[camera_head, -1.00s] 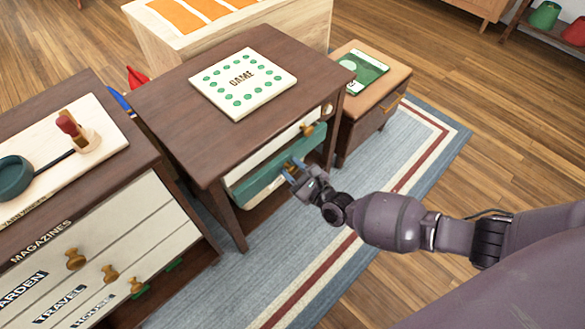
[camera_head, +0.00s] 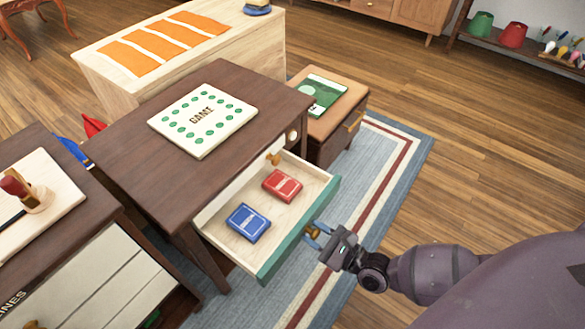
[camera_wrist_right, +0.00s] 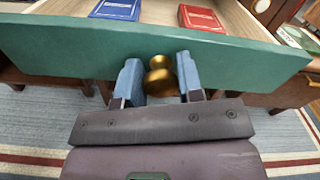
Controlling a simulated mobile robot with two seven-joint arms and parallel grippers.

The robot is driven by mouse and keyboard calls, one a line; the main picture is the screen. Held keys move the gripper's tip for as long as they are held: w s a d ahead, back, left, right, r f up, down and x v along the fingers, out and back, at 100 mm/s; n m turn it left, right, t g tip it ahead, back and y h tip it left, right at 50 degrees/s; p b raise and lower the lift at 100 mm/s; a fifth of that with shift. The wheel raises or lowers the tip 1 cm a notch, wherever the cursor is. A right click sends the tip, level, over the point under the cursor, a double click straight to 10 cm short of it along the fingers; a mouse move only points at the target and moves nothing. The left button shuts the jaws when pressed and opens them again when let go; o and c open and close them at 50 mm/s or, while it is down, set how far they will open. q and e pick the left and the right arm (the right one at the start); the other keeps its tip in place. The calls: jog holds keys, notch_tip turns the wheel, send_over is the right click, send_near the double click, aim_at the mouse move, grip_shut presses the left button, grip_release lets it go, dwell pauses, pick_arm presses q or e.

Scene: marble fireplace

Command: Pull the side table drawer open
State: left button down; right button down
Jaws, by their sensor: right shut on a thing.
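The side table (camera_head: 120,150) is dark brown with a game board on top. Its lower drawer (camera_head: 292,236), with a green front, stands pulled out and shows a pale wooden inside. A blue card box (camera_head: 248,222) and a red card box (camera_head: 283,185) lie in it. My right gripper (camera_head: 318,234) is at the drawer front, its fingers around the brass knob. In the right wrist view the blue fingers stand either side of the brass knob (camera_wrist_right: 161,78) on the green front (camera_wrist_right: 60,48). My left gripper is in no view.
The game board (camera_head: 203,118) lies flat on the table. A dresser (camera_head: 95,265) stands close at the left, and a small brown cabinet (camera_head: 345,105) at the right. A pale wooden chest (camera_head: 105,78) stands behind. The rug (camera_head: 385,200) and wood floor are clear on the right.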

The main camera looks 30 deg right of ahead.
jog(key=shift+v, duration=2.6)
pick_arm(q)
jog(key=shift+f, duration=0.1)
pick_arm(e)
jog(key=c, duration=0.8)
grip_release()
jog(key=shift+o, duration=0.2)
jog(key=shift+s, duration=0.1)
pick_arm(q)
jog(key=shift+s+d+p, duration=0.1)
jog(key=shift+p, duration=0.2)
pick_arm(e)
jog(key=v, duration=1)
jog(key=shift+s, duration=0.3)
jog(key=shift+d, duration=0.1)
